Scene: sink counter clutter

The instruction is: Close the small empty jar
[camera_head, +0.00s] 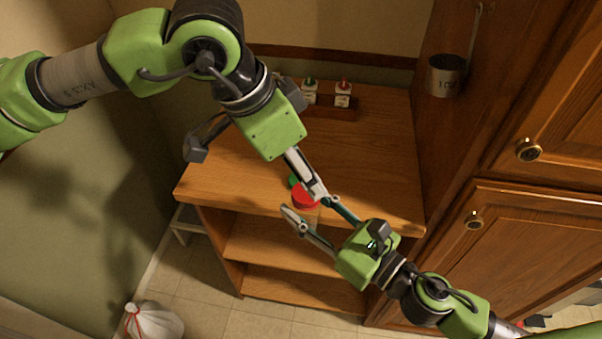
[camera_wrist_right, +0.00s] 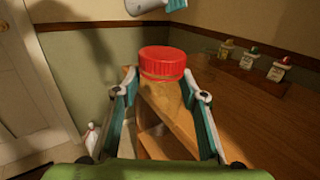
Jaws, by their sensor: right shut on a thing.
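A small see-through jar (camera_wrist_right: 162,95) with a red lid (camera_wrist_right: 162,61) stands upright between my right gripper's fingers (camera_wrist_right: 162,108). The lid sits on the jar's mouth; I cannot tell whether it is tight. In the head view the red lid (camera_head: 305,201) is seen from above and hides most of the jar. My right gripper (camera_head: 312,208) is shut on the jar, at the counter's front edge. My left gripper (camera_head: 316,189) is just above the lid, pointing down. It also shows above the lid in the wrist view (camera_wrist_right: 155,6). Its finger gap is unclear.
The wooden counter (camera_head: 376,145) is mostly clear. Small bottles with green (camera_head: 310,92) and red caps (camera_head: 343,95) stand at the back. A metal cup (camera_head: 445,76) hangs at right. A white bag (camera_head: 155,322) is on the floor.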

